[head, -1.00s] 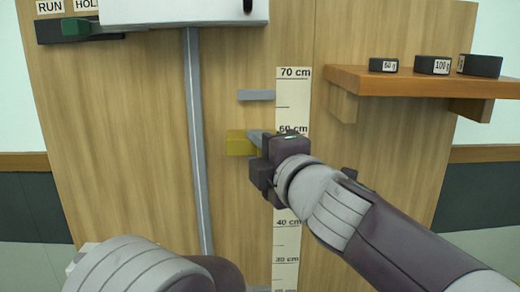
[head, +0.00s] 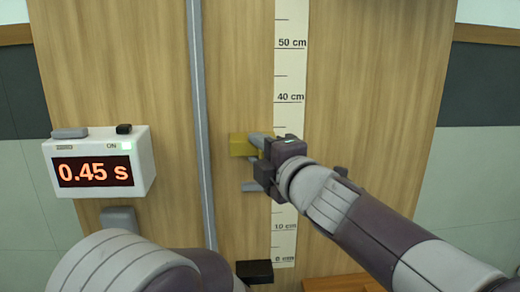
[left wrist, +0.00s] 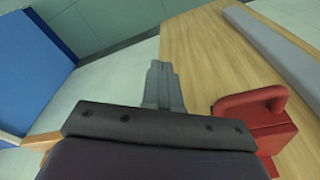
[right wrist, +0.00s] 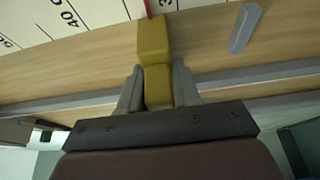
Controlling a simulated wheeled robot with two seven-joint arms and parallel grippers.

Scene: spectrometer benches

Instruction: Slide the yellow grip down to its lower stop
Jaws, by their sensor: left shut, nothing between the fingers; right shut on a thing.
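The yellow grip (head: 240,146) is on the wooden board beside the scale, roughly level with the hidden 30 cm mark. A grey stop bar (head: 250,187) sticks out a short way below it, with a visible gap. My right gripper (head: 260,142) is shut on the yellow grip. In the right wrist view the grip (right wrist: 153,40) runs between the fingers (right wrist: 158,90), and the stop bar (right wrist: 243,28) is apart from it to the right. My left gripper (left wrist: 163,80) is shut and empty; in the head view only its arm shows.
A white timer (head: 100,165) reading 0.45 s is left of the grey vertical rail (head: 199,130). A black block (head: 254,271) sits at the foot of the scale (head: 290,70). A red handled block (left wrist: 255,120) is right of my left gripper.

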